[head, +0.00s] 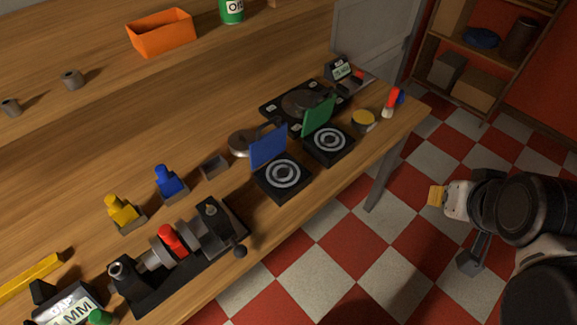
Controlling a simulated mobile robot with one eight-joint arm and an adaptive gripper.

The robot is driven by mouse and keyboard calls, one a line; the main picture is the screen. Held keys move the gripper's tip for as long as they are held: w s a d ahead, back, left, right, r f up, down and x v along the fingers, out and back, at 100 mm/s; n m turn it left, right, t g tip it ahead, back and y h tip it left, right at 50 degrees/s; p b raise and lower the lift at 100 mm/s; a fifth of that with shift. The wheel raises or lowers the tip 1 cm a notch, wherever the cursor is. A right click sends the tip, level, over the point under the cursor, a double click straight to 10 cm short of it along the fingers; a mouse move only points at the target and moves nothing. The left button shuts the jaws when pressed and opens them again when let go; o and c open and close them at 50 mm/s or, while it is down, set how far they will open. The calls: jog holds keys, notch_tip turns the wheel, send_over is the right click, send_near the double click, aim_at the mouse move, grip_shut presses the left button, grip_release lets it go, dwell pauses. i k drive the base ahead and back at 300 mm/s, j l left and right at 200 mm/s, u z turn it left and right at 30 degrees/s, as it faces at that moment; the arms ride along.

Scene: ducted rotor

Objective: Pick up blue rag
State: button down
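A dark blue, rounded, flat-looking item (481,38) lies on the upper shelf of the wooden rack at the top right. It may be the blue rag, but it is too small to be sure it is cloth. My gripper (453,229) is at the right, over the checkered floor, well below and in front of the rack in the picture. Its two fingers are spread apart, with nothing seen between them. It touches neither rack nor bench.
A wooden workbench (330,180) fills the left, bearing a blue panel (269,147), a green panel, a vise-like machine (180,255) and small blocks. The rack (455,85) also holds a dark cylinder (522,40) and boxes. Checkered floor between bench and rack is clear.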

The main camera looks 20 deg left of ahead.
aim_at(401, 97)
jog(key=i+l, duration=0.1)
jog(key=i, duration=0.65)
jog(key=i+u, duration=0.1)
jog(key=i, duration=0.65)
jog(key=l, duration=0.1)
